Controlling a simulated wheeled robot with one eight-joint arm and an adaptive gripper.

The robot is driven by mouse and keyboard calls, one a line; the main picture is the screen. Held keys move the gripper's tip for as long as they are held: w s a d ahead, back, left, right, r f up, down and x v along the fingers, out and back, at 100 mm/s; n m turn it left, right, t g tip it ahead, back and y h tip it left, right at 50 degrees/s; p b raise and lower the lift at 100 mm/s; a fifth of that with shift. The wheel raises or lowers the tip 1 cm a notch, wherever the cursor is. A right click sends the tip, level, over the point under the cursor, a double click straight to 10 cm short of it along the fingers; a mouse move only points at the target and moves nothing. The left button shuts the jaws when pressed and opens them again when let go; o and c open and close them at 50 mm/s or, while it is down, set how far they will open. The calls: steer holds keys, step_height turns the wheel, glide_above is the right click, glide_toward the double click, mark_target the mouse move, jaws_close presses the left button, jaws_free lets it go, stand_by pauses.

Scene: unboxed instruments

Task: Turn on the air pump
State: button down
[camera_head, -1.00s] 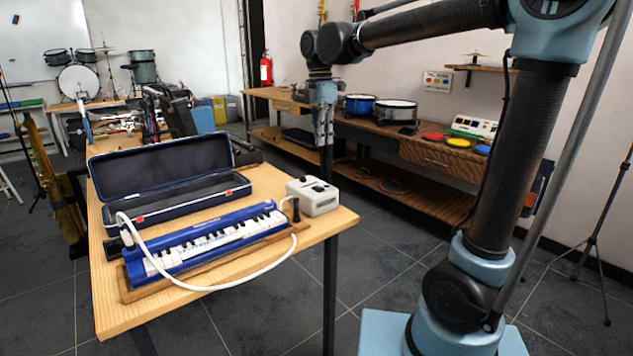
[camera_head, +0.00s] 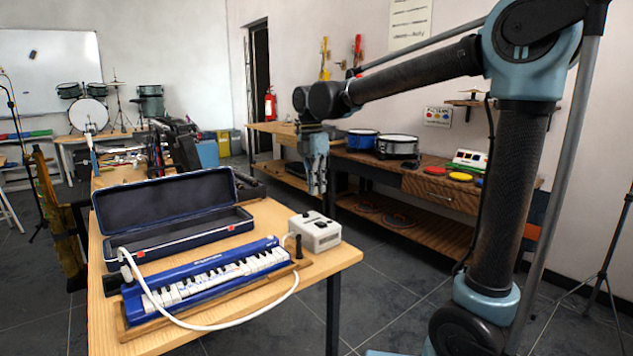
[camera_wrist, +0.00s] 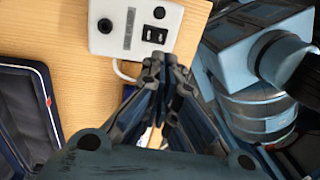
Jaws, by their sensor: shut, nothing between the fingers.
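The air pump is a small white box (camera_head: 315,231) at the right end of the wooden table in the head view. In the wrist view the pump (camera_wrist: 137,32) shows a black round knob or port at its left, a black rocker switch (camera_wrist: 155,35) and a smaller round black part above that switch. My gripper (camera_head: 316,190) hangs pointing down, above the pump in the head picture. In the wrist view my gripper (camera_wrist: 166,60) has its fingertips together, empty, just beside the switch end of the pump. I cannot tell the height gap. Whether the switch is on is unclear.
A blue melodica (camera_head: 215,272) with a white hose (camera_head: 245,323) lies on the table (camera_head: 335,260) beside the pump. An open dark case (camera_head: 150,247) lies behind it. A long bench with drums (camera_head: 397,145) stands behind my arm.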

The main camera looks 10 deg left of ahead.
mark_target(320, 228)
steer(key=f, duration=0.6)
steer(key=d+f, duration=0.1)
steer(key=f, duration=0.2)
steer(key=shift+s+f, duration=0.25)
steer(key=shift+s, duration=0.15)
steer(key=shift+a, duration=0.1)
